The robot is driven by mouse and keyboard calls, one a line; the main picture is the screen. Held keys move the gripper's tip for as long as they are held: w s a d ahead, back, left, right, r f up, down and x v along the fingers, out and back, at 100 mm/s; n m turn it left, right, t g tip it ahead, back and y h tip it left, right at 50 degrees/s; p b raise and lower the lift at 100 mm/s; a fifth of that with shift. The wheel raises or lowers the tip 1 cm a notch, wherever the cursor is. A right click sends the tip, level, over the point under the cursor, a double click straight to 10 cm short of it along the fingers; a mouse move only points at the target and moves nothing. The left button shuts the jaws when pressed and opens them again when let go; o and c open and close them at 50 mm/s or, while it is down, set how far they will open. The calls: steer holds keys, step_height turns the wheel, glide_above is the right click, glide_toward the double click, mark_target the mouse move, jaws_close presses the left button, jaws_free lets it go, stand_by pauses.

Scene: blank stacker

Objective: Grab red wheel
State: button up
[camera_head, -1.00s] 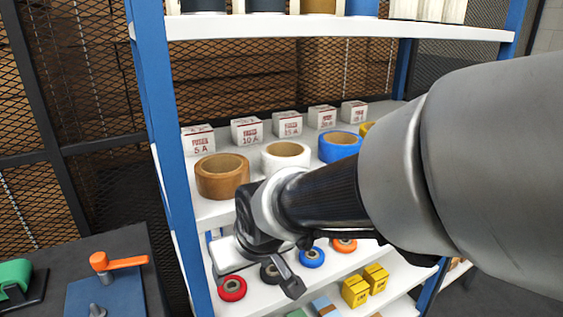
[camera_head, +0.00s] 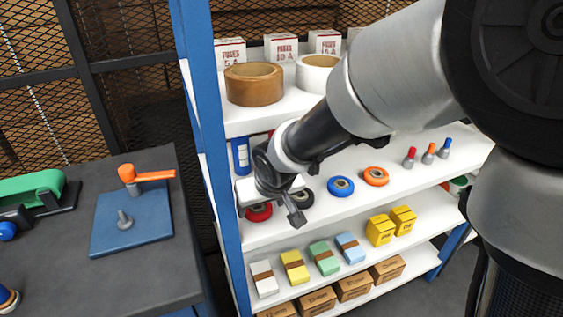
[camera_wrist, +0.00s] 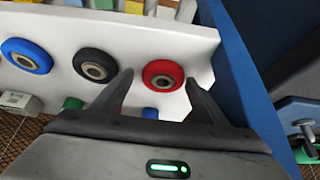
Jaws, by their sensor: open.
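The red wheel (camera_head: 259,212) lies flat on a white shelf (camera_head: 330,213) at its left end, partly covered by my gripper in the head view. In the wrist view the red wheel (camera_wrist: 163,75) shows whole, with a metal hub. My gripper (camera_wrist: 160,82) is open, and its two dark fingertips stand either side of the red wheel's near half. Nothing is held. In the head view my gripper (camera_head: 268,205) is over the shelf's left front, beside the blue post; its fingers are hard to make out there.
A black wheel (camera_wrist: 95,65) and a blue wheel (camera_wrist: 27,56) sit in a row beside the red one. An orange wheel (camera_head: 375,176) is farther right. The blue post (camera_wrist: 245,70) stands close to the gripper's right. Tape rolls (camera_head: 253,84) occupy the shelf above.

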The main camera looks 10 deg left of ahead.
steer(key=shift+w+a+f, duration=0.15)
steer(key=shift+w+f, duration=0.05)
steer(key=shift+f, duration=0.25)
steer(key=c, duration=0.9)
steer(key=shift+r, duration=0.15)
